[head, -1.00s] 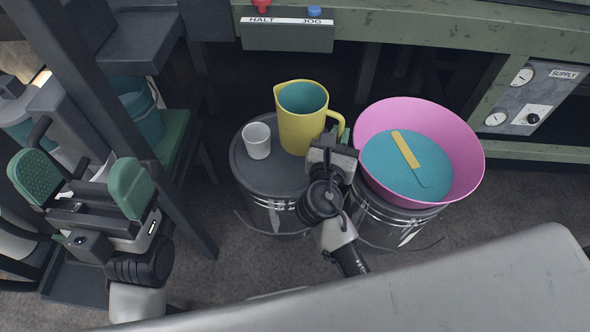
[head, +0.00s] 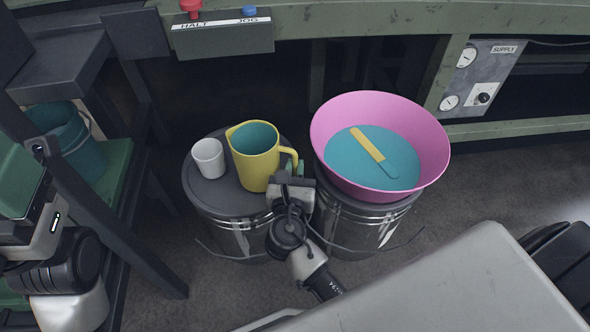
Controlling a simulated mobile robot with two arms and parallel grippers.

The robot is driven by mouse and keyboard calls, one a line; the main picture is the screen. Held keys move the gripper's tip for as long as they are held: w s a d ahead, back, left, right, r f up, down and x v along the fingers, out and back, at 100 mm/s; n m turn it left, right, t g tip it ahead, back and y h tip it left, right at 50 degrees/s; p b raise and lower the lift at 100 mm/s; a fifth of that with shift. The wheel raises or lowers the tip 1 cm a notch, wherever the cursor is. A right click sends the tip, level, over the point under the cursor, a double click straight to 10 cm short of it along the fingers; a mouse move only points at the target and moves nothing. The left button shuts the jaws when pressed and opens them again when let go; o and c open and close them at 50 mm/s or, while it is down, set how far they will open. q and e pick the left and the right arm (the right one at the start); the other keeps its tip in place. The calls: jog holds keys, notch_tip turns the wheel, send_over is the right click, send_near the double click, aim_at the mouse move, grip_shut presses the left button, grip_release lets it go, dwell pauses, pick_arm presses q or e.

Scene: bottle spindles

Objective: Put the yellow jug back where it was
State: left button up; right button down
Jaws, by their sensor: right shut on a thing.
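The yellow jug (head: 254,170) with a teal inside stands upright on or just over the grey lid of the left metal drum (head: 218,196); I cannot tell whether its base touches. Its handle points right. My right gripper (head: 290,172) is shut on the jug at its handle side, the fingers mostly hidden behind my wrist. My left gripper (head: 20,190) is at the left edge, partly cut off by the frame, with one green finger pad in sight; it is away from the jug.
A white cup (head: 208,158) stands left of the jug on the same lid. A pink bowl (head: 432,148) with teal contents and a yellow-handled spatula (head: 368,145) sits on the right drum. A teal bucket (head: 82,150) stands on a green shelf at left. A dark post crosses there.

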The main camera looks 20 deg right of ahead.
jog(key=shift+f, duration=0.1)
jog(key=c, duration=1.2)
grip_release()
